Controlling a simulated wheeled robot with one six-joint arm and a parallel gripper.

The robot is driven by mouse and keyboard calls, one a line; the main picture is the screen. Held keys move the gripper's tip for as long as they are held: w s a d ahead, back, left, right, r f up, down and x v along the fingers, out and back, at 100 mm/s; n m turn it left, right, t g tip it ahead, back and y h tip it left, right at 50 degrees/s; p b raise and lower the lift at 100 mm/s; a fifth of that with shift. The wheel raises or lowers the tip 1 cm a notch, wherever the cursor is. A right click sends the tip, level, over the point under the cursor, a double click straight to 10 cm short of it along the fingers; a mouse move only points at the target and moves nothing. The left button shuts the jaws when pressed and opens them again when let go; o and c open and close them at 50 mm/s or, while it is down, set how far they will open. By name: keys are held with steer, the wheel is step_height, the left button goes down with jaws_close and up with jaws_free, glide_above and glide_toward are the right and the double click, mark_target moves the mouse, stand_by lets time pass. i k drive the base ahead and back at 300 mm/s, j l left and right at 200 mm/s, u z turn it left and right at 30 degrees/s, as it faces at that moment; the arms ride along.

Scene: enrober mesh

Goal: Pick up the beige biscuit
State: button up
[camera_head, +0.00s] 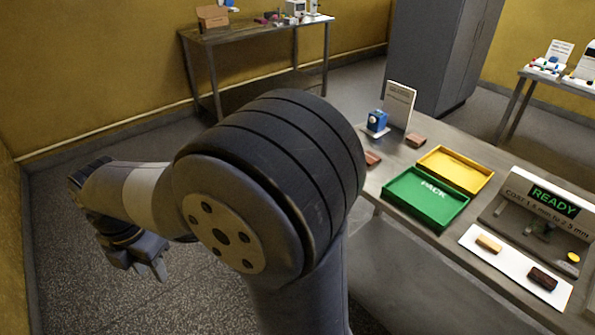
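The beige biscuit (489,243) lies on a white mat (473,249) at the front of the table, at the right of the head view. A dark brown biscuit (543,279) lies on the same mat, apart from it to the right. My gripper (151,277) hangs at the left of the view, low over the bare floor, far from the table. It points down, and its fingers look spread with nothing between them. My large arm joint stands between the gripper and the table and hides part of the table's left end.
A green tray marked PACK (426,211) and a yellow tray (455,169) stand left of the mat. A machine with a READY sign (553,201) stands behind it. Brown bars (416,140), a blue device (377,121) and a white card (399,104) are farther back.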

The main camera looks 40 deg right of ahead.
mark_target(482, 239)
steer(key=i+l+z, duration=0.2)
steer(key=z, duration=0.15)
steer(key=i+l+z, duration=0.2)
steer(key=z, duration=0.15)
steer(key=i+l+z, duration=0.3)
steer(key=k+j+z, duration=0.1)
steer(key=z, duration=3.05)
